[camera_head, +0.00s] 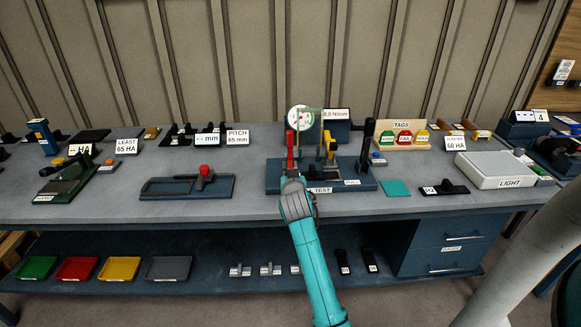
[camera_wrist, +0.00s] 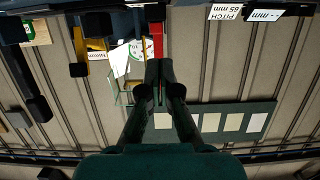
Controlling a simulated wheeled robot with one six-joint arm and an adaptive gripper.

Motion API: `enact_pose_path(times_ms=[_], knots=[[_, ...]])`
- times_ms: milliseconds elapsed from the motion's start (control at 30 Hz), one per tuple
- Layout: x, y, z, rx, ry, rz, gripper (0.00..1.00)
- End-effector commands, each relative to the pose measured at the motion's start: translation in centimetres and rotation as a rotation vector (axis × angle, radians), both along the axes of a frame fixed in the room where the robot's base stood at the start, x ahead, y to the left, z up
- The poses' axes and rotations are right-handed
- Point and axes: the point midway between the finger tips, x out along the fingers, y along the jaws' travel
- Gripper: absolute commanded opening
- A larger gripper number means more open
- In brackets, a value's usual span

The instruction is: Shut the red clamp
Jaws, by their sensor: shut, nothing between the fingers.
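The red clamp (camera_head: 290,152) stands at the left of the dark test fixture (camera_head: 360,184), its red handle upright. A yellow clamp (camera_head: 329,150) stands to its right, also upright. My gripper (camera_head: 291,178) is just in front of the red clamp; my wrist hides the clamp's foot and most of my fingers. The wrist view is upside down. In it my fingers (camera_wrist: 160,70) are shut together and empty, with a red part (camera_wrist: 156,40) just beyond their tips and a yellow part (camera_wrist: 85,42) off to one side. I cannot tell whether the fingertips touch the red handle.
A round dial gauge (camera_head: 300,118) and a torque display (camera_head: 336,115) stand behind the fixture. A dark post (camera_head: 367,145) rises at its right. A red-knobbed device (camera_head: 204,170) lies to the left, with bare bench between. A light box (camera_head: 495,170) is at the right.

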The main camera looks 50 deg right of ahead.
Motion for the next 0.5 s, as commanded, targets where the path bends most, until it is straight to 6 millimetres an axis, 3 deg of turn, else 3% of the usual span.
enact_pose_path(times_ms=[200,500], knots=[[-1.8,2.2,-1.0,0.001,-0.001,0.001,0.00],[-2.5,2.9,-1.3,-0.001,-0.002,0.000,0.00]])
